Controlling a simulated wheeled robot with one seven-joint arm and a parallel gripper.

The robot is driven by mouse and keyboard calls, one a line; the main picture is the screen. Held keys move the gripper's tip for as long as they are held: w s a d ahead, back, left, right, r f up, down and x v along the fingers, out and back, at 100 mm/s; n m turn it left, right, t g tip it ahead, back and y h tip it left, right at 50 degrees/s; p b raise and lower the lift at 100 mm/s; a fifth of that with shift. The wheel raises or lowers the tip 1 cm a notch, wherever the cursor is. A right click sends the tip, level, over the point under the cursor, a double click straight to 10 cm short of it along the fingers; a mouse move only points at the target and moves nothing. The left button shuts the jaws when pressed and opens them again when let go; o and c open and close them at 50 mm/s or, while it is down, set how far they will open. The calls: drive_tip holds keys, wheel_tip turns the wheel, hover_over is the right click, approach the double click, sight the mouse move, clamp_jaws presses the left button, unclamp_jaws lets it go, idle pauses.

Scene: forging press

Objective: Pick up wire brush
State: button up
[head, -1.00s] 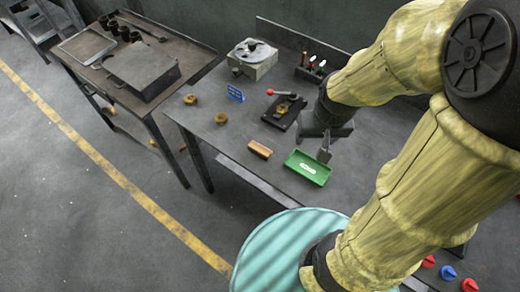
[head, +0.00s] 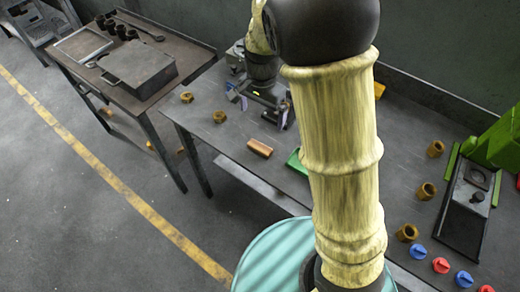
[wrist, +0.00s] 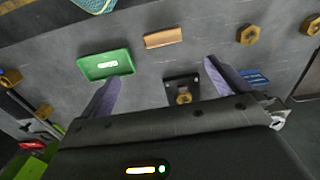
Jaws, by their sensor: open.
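The wire brush (head: 260,147) appears as a small block with an orange-brown wooden body, lying flat on the workbench (head: 222,140) near its front edge. It also shows in the wrist view (wrist: 163,38), at upper middle, beyond the fingertips. Its bristles cannot be made out. My gripper (head: 265,112) hangs above the bench, behind the brush in the head view and apart from it. In the wrist view my gripper (wrist: 161,73) has its two fingers spread wide with nothing between them.
A green tray (wrist: 104,65) lies beside the brush. A dark fixture with a brass nut (wrist: 183,97) is under my gripper. Brass nuts (head: 186,97) and a blue sign (wrist: 252,77) lie nearby. A teal drum (head: 275,258) stands before the bench.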

hover_over(260, 147)
drive_tip(key=f, duration=1.1)
drive_tip(key=shift+d+f+p, duration=0.2)
drive_tip(key=shift+d+p, duration=0.05)
drive_tip(key=shift+p, duration=0.1)
drive_tip(key=shift+a+f, duration=0.1)
drive_tip(key=shift+f, duration=0.25)
drive_tip(key=shift+s, duration=0.15)
drive_tip(key=shift+f, duration=0.1)
drive_tip(key=shift+f, duration=0.1)
drive_tip(key=shift+w+a+f+p, duration=0.1)
drive_tip(key=shift+f+p, duration=0.15)
drive_tip(key=shift+f, duration=1)
drive_tip(key=shift+w+a+f+p, duration=0.1)
drive_tip(key=shift+f+p, duration=0.15)
drive_tip(key=shift+f, duration=0.95)
drive_tip(key=shift+c, duration=0.2)
